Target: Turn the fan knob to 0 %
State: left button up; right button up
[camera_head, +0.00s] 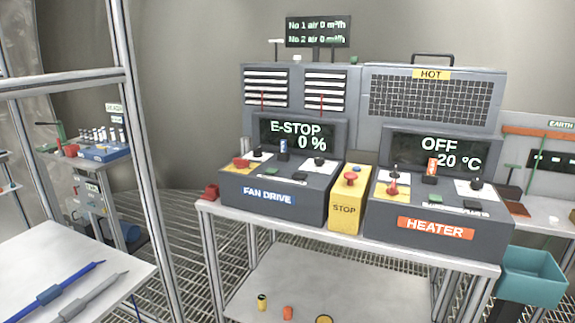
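The fan drive console (318,198) stands on the left of the bench, with a blue FAN DRIVE label (268,194). Its display (298,135) reads E-STOP and 0 %. The pointer directions are too small to read. Neither of my grippers is in view.
A yellow STOP box (344,212) with a red button (351,177) stands beside the fan console. The heater console (437,231) is to its right, reading OFF, 20 °C. A teal bin (533,277) is at lower right. A metal frame post (140,120) rises at left.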

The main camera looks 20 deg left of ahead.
aim_at(319, 161)
jog(key=i+l+u, duration=0.2)
jog(key=i, duration=0.3)
jog(key=i+l+u, duration=0.25)
jog(key=i, duration=0.2)
